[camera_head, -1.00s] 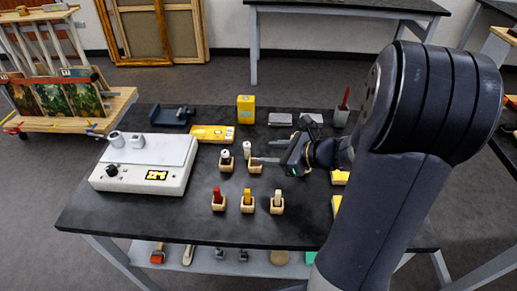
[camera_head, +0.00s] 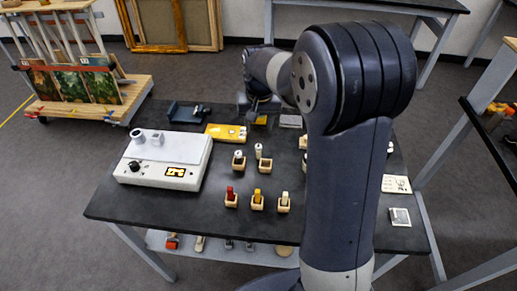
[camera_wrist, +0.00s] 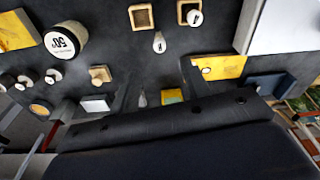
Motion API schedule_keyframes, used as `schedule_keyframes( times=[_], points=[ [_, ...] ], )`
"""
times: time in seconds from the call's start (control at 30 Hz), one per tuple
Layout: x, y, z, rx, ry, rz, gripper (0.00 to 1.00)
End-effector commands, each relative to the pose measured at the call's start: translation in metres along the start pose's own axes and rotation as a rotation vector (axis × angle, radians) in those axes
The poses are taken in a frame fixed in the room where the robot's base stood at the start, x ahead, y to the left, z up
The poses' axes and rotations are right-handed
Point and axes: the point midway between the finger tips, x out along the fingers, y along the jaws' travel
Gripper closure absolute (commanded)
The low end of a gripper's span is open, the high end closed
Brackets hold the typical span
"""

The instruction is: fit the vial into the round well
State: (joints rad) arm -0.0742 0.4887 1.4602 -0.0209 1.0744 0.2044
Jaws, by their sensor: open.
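A small white-capped vial (camera_head: 259,150) stands upright on the black table just behind an empty wooden block (camera_head: 264,165); the wrist view also shows the vial (camera_wrist: 159,43) apart from any finger. A similar vial (camera_head: 239,155) sits in the wooden block to its left. A white device (camera_head: 165,160) at the left carries a round collar (camera_head: 137,134), seemingly the round well, and beside it a second, squarer-looking collar (camera_head: 157,139). My gripper (camera_head: 258,106) is open over the back of the table, behind the vials. Its fingertips are hard to make out and nothing shows held.
Three wooden blocks with red, yellow and pale pieces stand in front, the yellow one (camera_head: 257,198) in the middle. A yellow tray (camera_head: 226,133) and a dark blue fixture (camera_head: 188,113) lie at the back left. My arm hides much of the right side. The front left tabletop is clear.

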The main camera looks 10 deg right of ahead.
Motion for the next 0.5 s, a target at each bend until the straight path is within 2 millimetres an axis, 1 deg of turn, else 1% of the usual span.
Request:
schedule_keyframes(
  times=[0.3,0.5],
  points=[
    [0.046,0.001,0.000,-0.007,-0.002,0.007,0.55],
    [0.059,0.001,0.000,-0.005,-0.001,0.006,0.55]
  ],
)
